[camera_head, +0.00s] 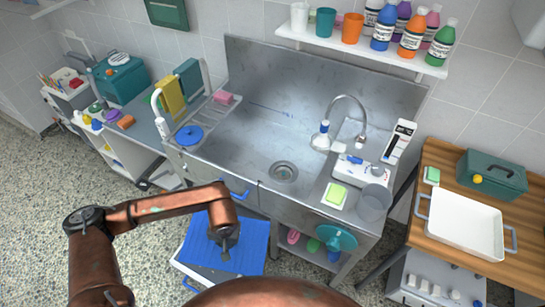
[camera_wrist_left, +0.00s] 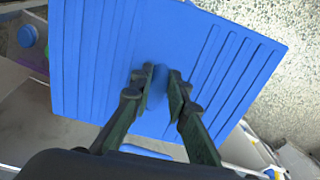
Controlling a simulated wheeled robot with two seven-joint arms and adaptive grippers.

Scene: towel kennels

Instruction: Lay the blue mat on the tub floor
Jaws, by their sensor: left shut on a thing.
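The blue mat (camera_head: 198,256) is a flat ribbed sheet. It hangs in front of the tub, low and to the left of the tub's middle. My left gripper (camera_head: 226,252) is shut on the mat near its middle. In the left wrist view, the fingertips (camera_wrist_left: 160,82) pinch a raised part of the mat (camera_wrist_left: 90,60). The metal tub (camera_head: 255,150) stands behind the mat, with a round drain (camera_head: 284,172) in its bare floor. My right gripper is not in view.
A tall curved faucet (camera_head: 350,98), a yellow-green sponge (camera_head: 337,195) and a clear cup (camera_head: 373,203) stand on the right.

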